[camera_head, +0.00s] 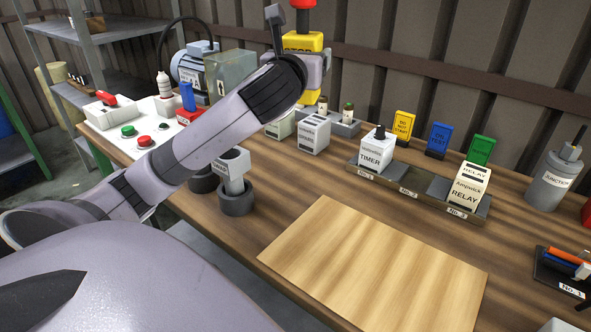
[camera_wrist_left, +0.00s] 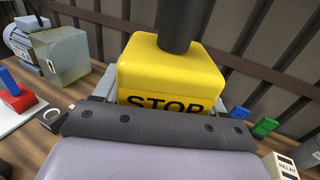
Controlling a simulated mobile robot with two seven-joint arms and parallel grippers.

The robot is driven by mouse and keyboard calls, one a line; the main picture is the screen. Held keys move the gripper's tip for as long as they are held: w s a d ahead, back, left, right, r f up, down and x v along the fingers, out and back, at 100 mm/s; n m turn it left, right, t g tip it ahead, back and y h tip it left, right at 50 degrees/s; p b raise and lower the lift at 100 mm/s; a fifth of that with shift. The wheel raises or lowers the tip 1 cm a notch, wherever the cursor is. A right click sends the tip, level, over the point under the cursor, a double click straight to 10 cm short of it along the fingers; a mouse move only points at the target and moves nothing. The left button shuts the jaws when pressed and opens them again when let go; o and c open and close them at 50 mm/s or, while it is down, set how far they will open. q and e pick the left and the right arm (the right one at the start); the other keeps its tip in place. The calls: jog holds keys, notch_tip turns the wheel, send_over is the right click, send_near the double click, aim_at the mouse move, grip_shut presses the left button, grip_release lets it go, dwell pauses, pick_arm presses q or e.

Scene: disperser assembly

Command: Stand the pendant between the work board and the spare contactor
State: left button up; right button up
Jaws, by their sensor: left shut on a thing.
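The pendant (camera_head: 302,42) is a yellow box with a red button on top. It is held upright in the air above the back of the table, in my left gripper (camera_head: 318,72), which is shut on it. In the left wrist view the pendant (camera_wrist_left: 165,75) shows the word STOP, and a dark post rises from its top. The work board (camera_head: 375,265) is a flat pale wooden board at the table's front, clear on top. Several white boxes stand behind it; one white box (camera_head: 313,136) is near the arm. I cannot read which is the spare contactor.
A dark rail (camera_head: 420,187) holds the timer (camera_head: 377,148) and the relay (camera_head: 469,186). Yellow, blue and green cards stand behind it. A grey junction cylinder (camera_head: 552,182) is at the right.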

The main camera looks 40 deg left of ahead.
pick_arm(q)
jog(key=shift+a+f+b, duration=0.1)
jog(key=shift+f+b, duration=2.65)
jog(key=shift+f, duration=7.1)
pick_arm(e)
jog(key=f, duration=0.2)
jog(key=a+f, duration=0.1)
jog(key=shift+w+f, duration=0.1)
jog(key=shift+w, duration=0.3)
pick_arm(q)
jog(key=o, duration=1.1)
jog(key=shift+f, duration=0.2)
jog(key=shift+c, duration=0.2)
jog(key=o, duration=0.4)
